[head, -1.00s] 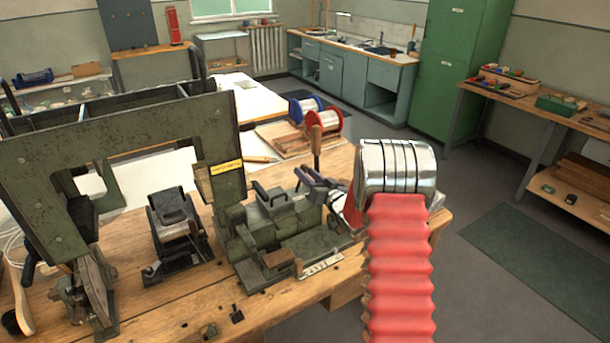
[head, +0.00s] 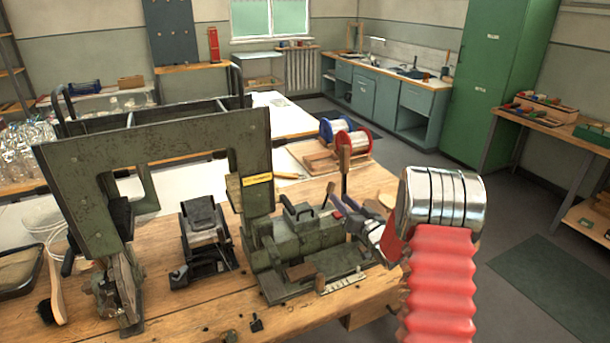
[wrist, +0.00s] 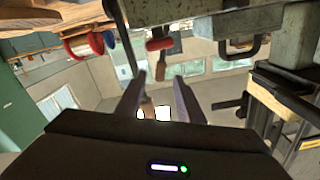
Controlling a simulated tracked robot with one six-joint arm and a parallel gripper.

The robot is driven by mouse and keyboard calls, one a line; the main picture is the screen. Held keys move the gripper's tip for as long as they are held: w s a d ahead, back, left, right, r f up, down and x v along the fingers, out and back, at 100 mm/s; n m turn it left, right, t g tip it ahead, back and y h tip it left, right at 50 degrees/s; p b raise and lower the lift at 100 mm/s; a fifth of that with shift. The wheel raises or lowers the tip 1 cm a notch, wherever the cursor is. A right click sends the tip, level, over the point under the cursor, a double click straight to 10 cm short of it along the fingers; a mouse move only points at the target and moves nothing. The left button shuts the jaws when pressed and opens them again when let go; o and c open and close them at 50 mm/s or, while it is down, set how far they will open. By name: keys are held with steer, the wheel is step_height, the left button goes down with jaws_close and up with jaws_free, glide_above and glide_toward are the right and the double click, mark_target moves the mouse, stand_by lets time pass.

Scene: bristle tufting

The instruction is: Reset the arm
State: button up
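My arm, with a red bellows sleeve and a shiny ribbed metal joint, is at the right in the head view. My gripper (head: 343,208) is small and partly hidden behind it, above the right end of the wooden workbench (head: 215,318). In the wrist view, which looks upside down, the two fingers of my gripper (wrist: 160,80) stand apart. I see nothing held between them; a wooden handle and bright windows show beyond the gap.
A green tufting machine (head: 298,248) stands on the bench close to my gripper. A tall green frame (head: 150,130), a black clamp-like device (head: 203,240) and a brush (head: 53,292) are farther left. Wire spools (head: 350,143) stand behind.

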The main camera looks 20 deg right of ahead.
steer(key=shift+a+r, duration=0.2)
steer(key=shift+r, duration=0.35)
steer(key=s+a+r+g+h, duration=0.55)
steer(key=s+a+r, duration=0.25)
steer(key=s+r, duration=0.55)
steer(key=s+a+f+n+g+y, duration=0.1)
steer(key=s+a+g, duration=0.2)
steer(key=s+a, duration=0.4)
steer(key=s+a+f+n+g+y, duration=0.1)
steer(key=s+a, duration=0.6)
steer(key=s, duration=1.7)
steer(key=g+y, duration=0.1)
steer(key=g, duration=0.1)
steer(key=shift+a+n+g, duration=0.2)
steer(key=shift+n+g, duration=0.1)
steer(key=shift+g, duration=0.05)
